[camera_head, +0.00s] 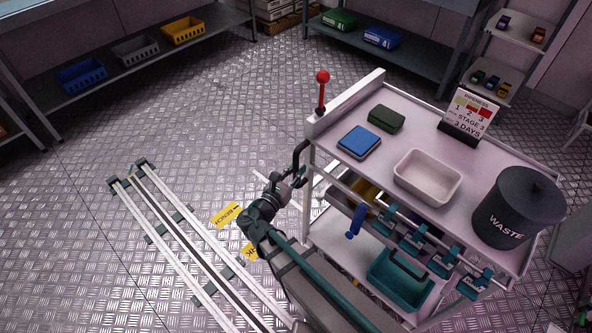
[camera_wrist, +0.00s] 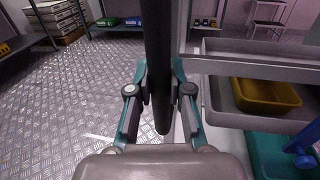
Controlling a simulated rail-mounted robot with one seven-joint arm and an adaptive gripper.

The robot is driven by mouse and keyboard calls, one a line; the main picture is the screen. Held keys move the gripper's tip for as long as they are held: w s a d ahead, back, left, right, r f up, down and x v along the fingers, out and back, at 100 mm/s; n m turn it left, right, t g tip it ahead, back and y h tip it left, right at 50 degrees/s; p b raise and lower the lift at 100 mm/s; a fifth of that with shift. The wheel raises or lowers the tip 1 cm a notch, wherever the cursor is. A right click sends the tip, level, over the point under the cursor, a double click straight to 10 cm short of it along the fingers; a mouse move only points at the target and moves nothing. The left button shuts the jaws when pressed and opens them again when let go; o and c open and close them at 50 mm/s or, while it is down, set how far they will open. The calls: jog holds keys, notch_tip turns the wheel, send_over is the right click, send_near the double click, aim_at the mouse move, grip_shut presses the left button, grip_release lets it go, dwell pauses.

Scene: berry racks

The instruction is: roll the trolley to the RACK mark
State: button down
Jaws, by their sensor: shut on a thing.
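The white trolley (camera_head: 320,127) stands right of centre in the head view. A dark upright handle bar (camera_wrist: 157,45) is at its left end. My gripper (camera_head: 292,178) is shut on this handle, and in the wrist view the fingers (camera_wrist: 160,92) close around the bar from both sides. Two yellow floor labels lie left of the trolley: one (camera_head: 226,214) is in the open and the other (camera_head: 250,252) is partly hidden by my arm. Their lettering is hard to read, so I cannot tell which is the RACK mark.
The trolley carries a waste bin (camera_head: 518,210), a white tray (camera_head: 428,178), a blue-topped scale (camera_head: 359,141), a dark green block (camera_head: 386,118) and a ripeness card (camera_head: 468,115). Floor rails (camera_head: 190,243) run at left. Shelves with bins line the back; the middle floor is clear.

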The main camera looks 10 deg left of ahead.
jog(key=c, duration=1.1)
grip_release()
jog(key=shift+a, duration=0.1)
jog(key=shift+o, duration=0.2)
jog(key=v, duration=1.2)
jog(key=shift+w, duration=0.1)
